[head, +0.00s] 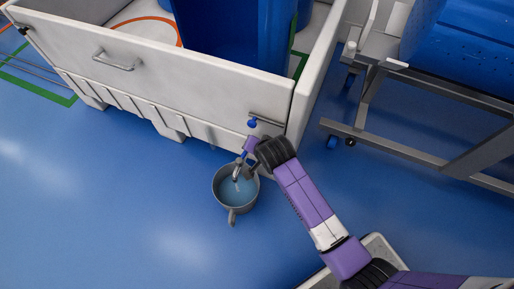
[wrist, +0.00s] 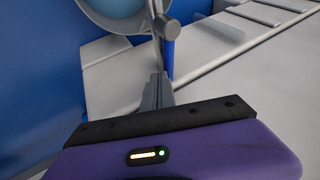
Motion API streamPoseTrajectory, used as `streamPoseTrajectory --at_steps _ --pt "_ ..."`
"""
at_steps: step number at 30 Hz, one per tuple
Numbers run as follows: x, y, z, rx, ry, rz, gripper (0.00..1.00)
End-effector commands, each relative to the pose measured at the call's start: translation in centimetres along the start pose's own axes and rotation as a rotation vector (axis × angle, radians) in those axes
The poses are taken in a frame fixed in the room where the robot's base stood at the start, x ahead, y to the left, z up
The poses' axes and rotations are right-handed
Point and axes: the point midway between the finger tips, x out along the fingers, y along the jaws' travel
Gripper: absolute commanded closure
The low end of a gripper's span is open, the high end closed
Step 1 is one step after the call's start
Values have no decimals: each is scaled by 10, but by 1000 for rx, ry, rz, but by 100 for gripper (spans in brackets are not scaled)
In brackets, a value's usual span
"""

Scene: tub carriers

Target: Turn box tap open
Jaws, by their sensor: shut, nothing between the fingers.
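The box is a large pale grey tub (head: 190,95) with ribbed lower walls. In the wrist view the tap's grey metal body (wrist: 166,24) and blue lever (wrist: 169,58) show close up. My gripper (head: 247,166) is at the tap, partly hidden by my wrist. In the wrist view my gripper (wrist: 159,82) is shut and empty, its fingertips right beside the blue lever. I cannot tell whether they touch.
A grey metal wheeled frame (head: 355,135) with a blue drum stands to the right. A metal handle (head: 113,62) is on the tub's front wall. A blue container (head: 225,30) stands inside the tub. Blue floor (head: 120,190) is clear to the left of the bucket.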

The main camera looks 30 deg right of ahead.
Motion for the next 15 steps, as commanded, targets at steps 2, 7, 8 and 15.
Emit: streamPoseTrajectory --at_steps 2,7,8,15 --pt "0 -2 -1 -7 -3 -2 100" --pt "4 -12 -3 -59 -29 -25 100" --pt "4 -13 -4 -62 -29 -28 100" --pt "10 -16 -3 -62 -26 -34 100"
